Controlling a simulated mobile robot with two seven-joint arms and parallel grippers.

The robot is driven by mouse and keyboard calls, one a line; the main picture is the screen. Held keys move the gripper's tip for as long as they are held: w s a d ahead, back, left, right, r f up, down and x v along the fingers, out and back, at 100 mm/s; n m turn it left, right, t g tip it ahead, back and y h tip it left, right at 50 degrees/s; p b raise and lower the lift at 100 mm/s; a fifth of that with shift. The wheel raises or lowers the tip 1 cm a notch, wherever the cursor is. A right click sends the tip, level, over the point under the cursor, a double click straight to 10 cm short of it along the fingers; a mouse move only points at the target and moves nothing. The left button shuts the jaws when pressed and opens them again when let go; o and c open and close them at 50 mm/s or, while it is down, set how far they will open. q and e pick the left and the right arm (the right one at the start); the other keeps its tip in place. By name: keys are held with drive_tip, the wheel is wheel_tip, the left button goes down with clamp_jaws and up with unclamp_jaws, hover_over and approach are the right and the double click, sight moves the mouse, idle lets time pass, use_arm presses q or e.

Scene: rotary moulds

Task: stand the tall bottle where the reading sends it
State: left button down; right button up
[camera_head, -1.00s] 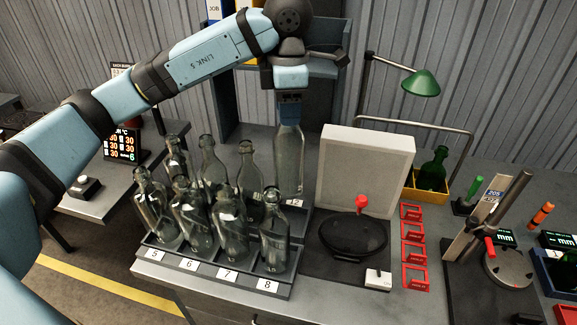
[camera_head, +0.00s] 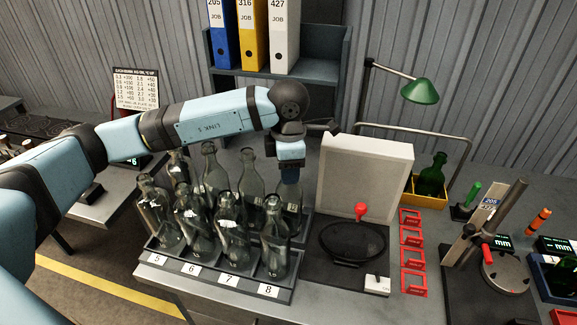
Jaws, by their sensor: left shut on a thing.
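My left gripper (camera_head: 290,173) is shut on the neck of the tall bottle (camera_head: 291,205), a clear glass one. It is upright at the back right corner of the numbered rack (camera_head: 215,277). Its lower part is hidden behind the front bottle at label 8, so I cannot tell whether its base touches the rack floor. Several other clear bottles (camera_head: 232,225) stand in the rack, above front labels 5 to 8. A small display (camera_head: 130,161) at the left is mostly hidden by my arm. My right gripper is not in view.
A viewing screen (camera_head: 362,180) with a dark round plate (camera_head: 352,243) stands right of the rack. Red frames (camera_head: 412,262), a gauge stand (camera_head: 497,268) and a yellow bin (camera_head: 428,192) with a green bottle are further right. A chart (camera_head: 137,89) and job binders (camera_head: 251,38) are behind.

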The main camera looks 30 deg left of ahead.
use_arm(q)
drive_tip(key=shift+f, duration=0.1)
drive_tip(key=c, duration=0.7)
unclamp_jaws()
drive_tip(key=shift+r, duration=0.4)
wheel_tip(320, 180, up, 12)
drive_tip(key=shift+f+b, duration=0.25)
drive_tip(key=shift+b, duration=0.4)
